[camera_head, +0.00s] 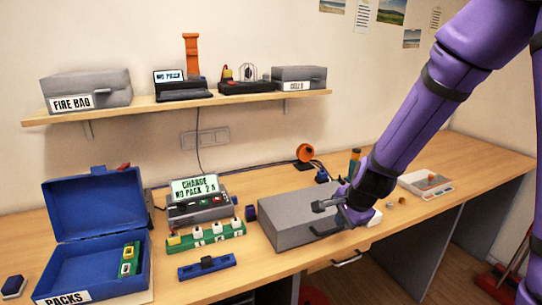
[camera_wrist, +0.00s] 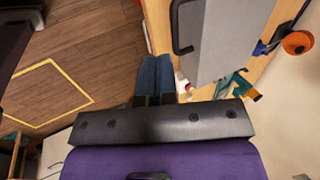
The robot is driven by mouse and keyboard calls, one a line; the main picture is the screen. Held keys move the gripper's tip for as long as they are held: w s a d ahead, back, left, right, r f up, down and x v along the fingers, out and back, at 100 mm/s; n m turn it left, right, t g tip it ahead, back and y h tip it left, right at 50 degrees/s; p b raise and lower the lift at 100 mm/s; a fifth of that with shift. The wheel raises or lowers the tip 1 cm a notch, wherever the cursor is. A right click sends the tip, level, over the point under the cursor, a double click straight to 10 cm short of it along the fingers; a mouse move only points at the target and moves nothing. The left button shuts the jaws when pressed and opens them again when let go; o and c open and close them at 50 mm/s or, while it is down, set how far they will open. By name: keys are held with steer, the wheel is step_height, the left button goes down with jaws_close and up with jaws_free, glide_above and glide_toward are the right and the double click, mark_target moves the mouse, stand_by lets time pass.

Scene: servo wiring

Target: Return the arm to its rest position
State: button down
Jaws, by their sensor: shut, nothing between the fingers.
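My purple arm (camera_head: 410,100) reaches in from the upper right of the head view, down toward the bench. My gripper (camera_head: 322,206) is over the right part of a closed grey box (camera_head: 282,222). In the wrist view the two blue fingers (camera_wrist: 155,62) of my gripper lie side by side, shut with nothing between them. The grey box (camera_wrist: 235,35) shows there to the right of the fingers, with its black handle (camera_wrist: 177,28). Whether the fingers touch the box cannot be told.
An open blue case (camera_head: 95,215) marked PACKS stands at the left. A charger (camera_head: 198,200) reads "NO PACK 2 S", with a green strip (camera_head: 205,235) before it. A shelf (camera_head: 180,104) holds a fire bag box (camera_head: 88,88). An orange round thing (camera_head: 305,153) stands behind the box.

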steer(key=s+d+r+n, duration=0.2)
steer(key=s+r+n, duration=0.3)
steer(key=s+r, duration=0.4)
steer(key=s+d+r+n, duration=0.1)
steer(key=s+r+n, duration=0.45)
steer(key=r, duration=0.65)
steer(key=s+d+r+n, duration=0.1)
steer(key=s+r, duration=0.1)
steer(key=s, duration=0.3)
steer(key=s+d+r+n+h, duration=0.1)
steer(key=s+d+n, duration=0.1)
steer(key=s, duration=0.4)
steer(key=shift+r+t, duration=0.3)
steer(key=shift+r, duration=0.1)
steer(key=c, duration=1.8)
jaws_free()
steer(key=shift+d+n, duration=0.1)
steer(key=shift+n, duration=0.15)
steer(key=shift+c, duration=0.2)
